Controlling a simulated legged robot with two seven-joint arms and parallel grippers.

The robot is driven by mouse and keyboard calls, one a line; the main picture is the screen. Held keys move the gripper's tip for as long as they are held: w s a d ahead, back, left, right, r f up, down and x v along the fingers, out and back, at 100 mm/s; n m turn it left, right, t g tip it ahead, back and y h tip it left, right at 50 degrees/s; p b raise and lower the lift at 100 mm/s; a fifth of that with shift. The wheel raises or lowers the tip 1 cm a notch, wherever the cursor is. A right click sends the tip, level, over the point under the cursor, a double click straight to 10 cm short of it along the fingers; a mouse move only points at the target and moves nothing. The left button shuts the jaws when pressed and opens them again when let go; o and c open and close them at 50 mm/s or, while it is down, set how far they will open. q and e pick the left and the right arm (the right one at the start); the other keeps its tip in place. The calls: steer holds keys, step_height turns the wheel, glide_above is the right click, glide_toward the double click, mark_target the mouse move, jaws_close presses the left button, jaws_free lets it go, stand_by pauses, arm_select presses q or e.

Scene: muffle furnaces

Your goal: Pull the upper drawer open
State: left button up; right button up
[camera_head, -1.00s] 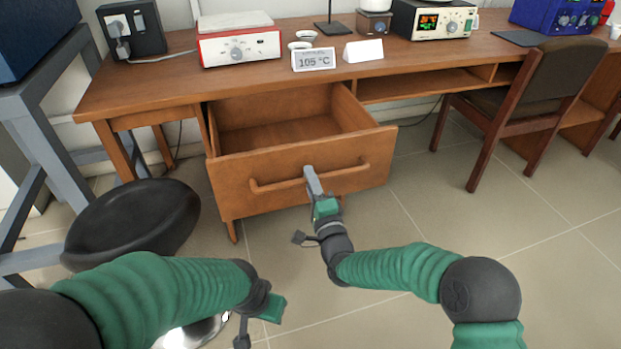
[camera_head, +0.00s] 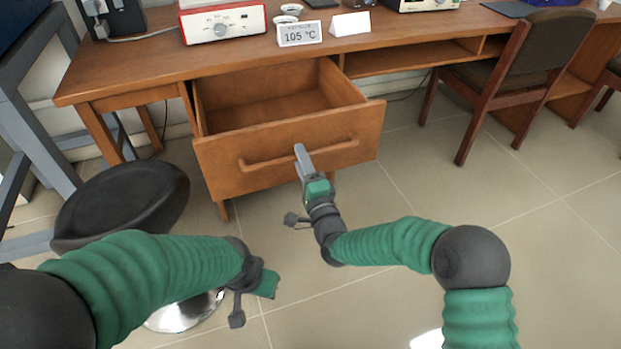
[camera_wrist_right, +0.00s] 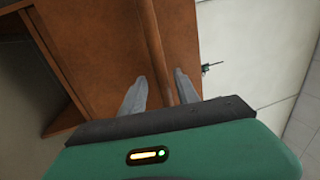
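The upper drawer (camera_head: 230,161) of the wooden desk is pulled well out, and its empty inside shows. Its long wooden bar handle (camera_head: 262,165) runs across the front; in the right wrist view the handle (camera_wrist_right: 156,48) runs down between the two grey fingers. My right gripper (camera_head: 299,150) is at the middle of the handle. In the right wrist view the fingers of this gripper (camera_wrist_right: 160,92) stand apart, with gaps beside the bar. My left gripper (camera_head: 268,284) hangs low in front, away from the drawer; its fingers do not show clearly.
A black round stool (camera_head: 120,205) stands left of the drawer, near my left arm. A chair (camera_head: 510,85) stands at the right. On the desktop are a red-and-white device (camera_head: 222,22) and a 105 °C display (camera_head: 299,34).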

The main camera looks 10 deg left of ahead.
steer(key=p+v, duration=0.4)
steer(key=v, duration=1.1)
steer(key=shift+s+d+p, duration=0.25)
steer(key=shift+s+p, duration=0.05)
steer(key=shift+p, duration=0.1)
steer(key=shift+f, duration=0.1)
